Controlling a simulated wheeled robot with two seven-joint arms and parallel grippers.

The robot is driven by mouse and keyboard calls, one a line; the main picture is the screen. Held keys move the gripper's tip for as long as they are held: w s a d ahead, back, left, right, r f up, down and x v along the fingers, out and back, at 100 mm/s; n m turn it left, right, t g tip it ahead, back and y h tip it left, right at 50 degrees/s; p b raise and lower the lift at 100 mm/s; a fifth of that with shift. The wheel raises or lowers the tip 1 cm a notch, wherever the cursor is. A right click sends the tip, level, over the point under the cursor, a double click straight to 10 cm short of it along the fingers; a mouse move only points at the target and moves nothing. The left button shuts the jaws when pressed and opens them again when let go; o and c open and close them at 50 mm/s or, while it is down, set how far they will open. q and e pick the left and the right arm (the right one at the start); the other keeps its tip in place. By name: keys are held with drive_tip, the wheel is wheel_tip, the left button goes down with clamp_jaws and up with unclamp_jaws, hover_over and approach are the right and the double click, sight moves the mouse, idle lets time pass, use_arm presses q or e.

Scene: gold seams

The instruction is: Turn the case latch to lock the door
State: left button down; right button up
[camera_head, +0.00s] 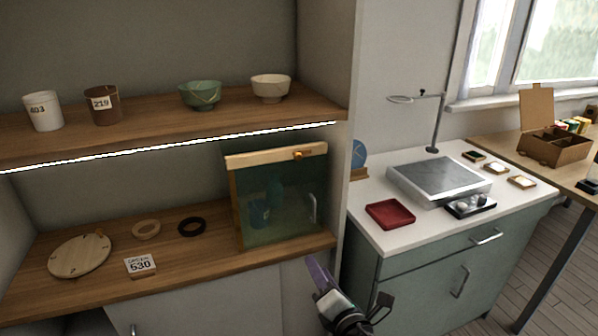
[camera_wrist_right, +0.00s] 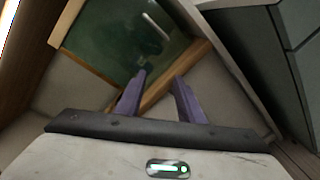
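The glass display case (camera_head: 276,205) stands on the lower wooden shelf, with a wooden top rail and a pale door handle at its right. A small orange-brown latch (camera_head: 298,155) sits on the top rail, near its right end. In the right wrist view the case door (camera_wrist_right: 120,40) and its pale handle (camera_wrist_right: 155,25) show, but the latch does not. My right gripper (camera_head: 318,268) is below and in front of the case, apart from the latch. In the wrist view its purple fingers (camera_wrist_right: 160,85) are spread with nothing held between them. My left gripper is not in view.
A wooden disc (camera_head: 80,256), two rings, and a "530" card (camera_head: 140,266) lie left of the case. The upper shelf (camera_head: 150,123) holds cups and bowls. A wall panel (camera_head: 346,180) stands close to the case's right, with a white counter (camera_head: 400,234) beyond.

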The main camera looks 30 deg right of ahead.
sight(299, 158)
drive_tip(key=w+d+r+n+t, duration=0.1)
drive_tip(key=w+r+n+t, duration=0.2)
drive_tip(key=r+n, duration=0.4)
drive_tip(key=w+d+r+n+t, duration=0.2)
drive_tip(key=w+r+n+t, duration=0.15)
drive_tip(key=r, duration=0.55)
drive_tip(key=shift+n, duration=0.55)
drive_tip(key=x, duration=0.8)
drive_tip(key=shift+d+r+p, duration=0.1)
drive_tip(key=shift+r+p, duration=0.2)
drive_tip(key=shift+w+d+r, duration=0.1)
drive_tip(key=shift+w+r, duration=0.1)
drive_tip(key=shift+w, duration=0.3)
drive_tip(key=shift+g+h, duration=0.25)
drive_tip(key=shift+h, duration=0.15)
clamp_jaws()
